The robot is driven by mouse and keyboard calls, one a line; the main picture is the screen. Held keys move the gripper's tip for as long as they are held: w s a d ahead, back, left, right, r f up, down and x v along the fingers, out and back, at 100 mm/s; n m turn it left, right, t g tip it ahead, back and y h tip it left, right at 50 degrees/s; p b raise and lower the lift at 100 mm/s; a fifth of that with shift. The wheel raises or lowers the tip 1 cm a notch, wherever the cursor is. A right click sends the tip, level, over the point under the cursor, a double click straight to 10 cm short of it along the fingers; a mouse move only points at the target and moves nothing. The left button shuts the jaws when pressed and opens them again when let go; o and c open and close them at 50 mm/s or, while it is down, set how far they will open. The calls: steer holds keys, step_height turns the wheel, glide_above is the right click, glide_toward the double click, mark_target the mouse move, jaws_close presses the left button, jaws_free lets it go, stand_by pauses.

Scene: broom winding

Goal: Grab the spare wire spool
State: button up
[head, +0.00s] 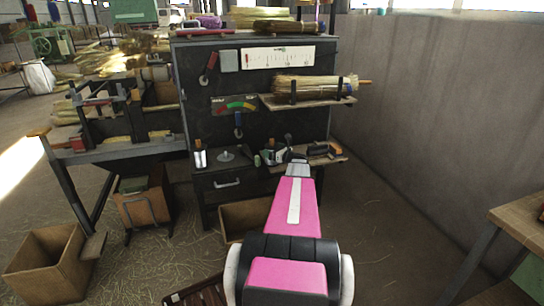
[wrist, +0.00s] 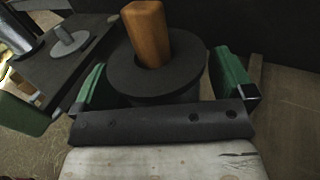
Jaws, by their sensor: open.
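A dark round spool (wrist: 128,76) with a wide flange and an upright orange-brown wooden peg (wrist: 147,32) through its centre fills the middle of the wrist view. My gripper (wrist: 162,78) is open, with one green finger at the left of the spool and the other at the right. Gaps show beside the flange, and I cannot tell whether either finger touches it. In the head view my gripper (head: 291,157) is over the workbench's lower shelf, and my arm and gripper hide most of the spool there.
A grey disc with a stub (head: 225,156) and a silver cylinder (head: 200,158) stand to the left on the bench. A shelf with a straw bundle (head: 312,87) hangs above. A wooden crate (head: 240,217) is below, and a table (head: 522,218) stands at right.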

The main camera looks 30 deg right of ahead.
steer(key=c, duration=1.3)
steer(key=shift+r, duration=0.1)
steer(key=shift+c, duration=0.2)
